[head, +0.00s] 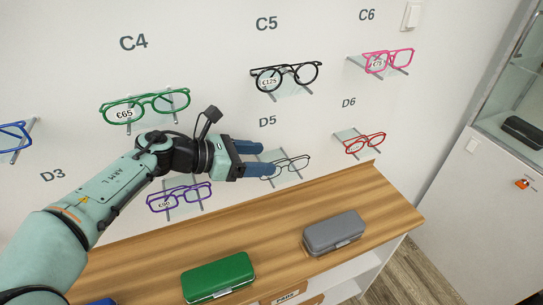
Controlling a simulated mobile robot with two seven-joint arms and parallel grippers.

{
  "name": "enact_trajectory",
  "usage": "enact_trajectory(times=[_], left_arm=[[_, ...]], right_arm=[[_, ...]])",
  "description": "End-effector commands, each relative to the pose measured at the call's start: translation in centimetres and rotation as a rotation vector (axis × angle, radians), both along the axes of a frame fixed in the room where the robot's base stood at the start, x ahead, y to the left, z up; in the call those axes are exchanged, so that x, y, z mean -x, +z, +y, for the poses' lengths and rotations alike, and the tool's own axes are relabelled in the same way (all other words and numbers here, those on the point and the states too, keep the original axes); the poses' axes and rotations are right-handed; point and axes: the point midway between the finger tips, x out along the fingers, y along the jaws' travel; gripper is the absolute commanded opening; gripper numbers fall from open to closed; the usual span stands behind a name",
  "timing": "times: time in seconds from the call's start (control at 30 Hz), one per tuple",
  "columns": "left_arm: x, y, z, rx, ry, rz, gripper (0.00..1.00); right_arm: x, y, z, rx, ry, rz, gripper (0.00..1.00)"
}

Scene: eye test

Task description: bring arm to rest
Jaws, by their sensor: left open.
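My left arm comes in from the left, and its gripper (266,159) is in front of the wall displays near the label D5. Its two blue fingers point right and are apart, with nothing seen held between them. The thin dark-framed glasses (292,165) on the D5 holder are just right of the fingertips. The lower finger overlaps their left side in the picture, and I cannot tell whether they touch. The purple glasses (180,196) are below my wrist and the green glasses (146,106) are above it. My right gripper is not in view.
A wooden counter (385,200) below holds a green case (218,276) and a grey case (333,233). Black glasses (286,77), pink glasses (388,61) and red glasses (365,143) sit on wall holders. A glass cabinet (508,75) stands at right.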

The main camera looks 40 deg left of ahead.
Motion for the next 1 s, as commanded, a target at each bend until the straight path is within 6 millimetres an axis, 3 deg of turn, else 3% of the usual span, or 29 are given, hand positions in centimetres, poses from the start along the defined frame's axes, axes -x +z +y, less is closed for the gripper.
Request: enact_trajectory(times=[0.2, 0.77, 0.87, 1.0], left_arm=[[1.7, 0.8, 0.8, 0.0, -0.001, 0.001, 0.65], [1.8, 0.8, 0.9, 0.001, -0.001, 0.002, 0.65], [1.4, 1.0, 0.6, 0.018, 0.001, -0.006, 0.65], [-1.1, 2.6, -1.2, 0.146, 0.031, -0.053, 0.65]], right_arm=[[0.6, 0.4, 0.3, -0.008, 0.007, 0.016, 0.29], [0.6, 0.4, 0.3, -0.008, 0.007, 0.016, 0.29], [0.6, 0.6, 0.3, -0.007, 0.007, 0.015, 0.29], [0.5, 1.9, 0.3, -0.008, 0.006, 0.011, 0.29]])
